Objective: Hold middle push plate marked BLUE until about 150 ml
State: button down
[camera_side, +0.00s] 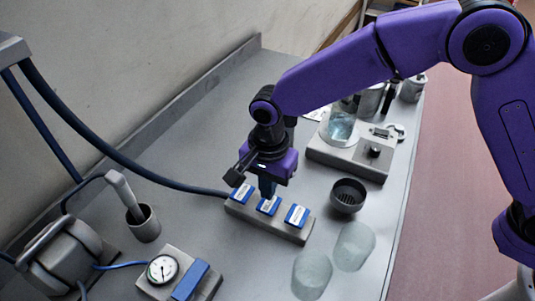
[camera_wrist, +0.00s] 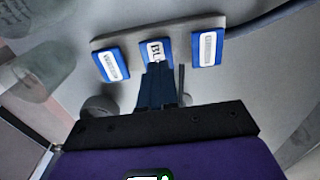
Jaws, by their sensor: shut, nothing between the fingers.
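A grey bar (camera_side: 292,232) carries three blue push plates with white labels. The middle push plate (camera_side: 267,206) also shows in the wrist view (camera_wrist: 154,49), where its label reads "BL" and my fingers cover the rest. My gripper (camera_side: 267,193) is shut and empty, pointing down, with its fingertips (camera_wrist: 157,68) at the middle plate's edge. I cannot tell whether they touch or press it. A glass beaker (camera_side: 340,128) with pale bluish liquid stands on a grey device (camera_side: 345,160) with a black knob. Its level is too small to read.
Two upturned-looking clear glasses (camera_side: 354,246) stand at the table's front right, near a dark ribbed cup (camera_side: 347,195). A dial gauge (camera_side: 162,269) and a mortar-like cup (camera_side: 143,223) are at left. A dark hose (camera_side: 120,156) runs to the bar. Table centre-left is clear.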

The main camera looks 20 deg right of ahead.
aim_at(272, 201)
notch_tip(272, 201, up, 10)
dwell(0.4)
jog(key=shift+w+r, duration=0.1)
dwell(1.5)
jog(key=s+d+n, duration=0.7)
jog(key=d, duration=0.4)
jog(key=s+d+n, duration=0.7)
jog(key=d, duration=0.5)
jog(key=s+d+n, duration=0.7)
jog(key=s+d, duration=0.1)
jog(key=d, duration=0.4)
jog(key=shift+d+f+n, duration=0.25)
jog(key=shift+f+n, duration=0.05)
jog(key=shift+f, duration=0.1)
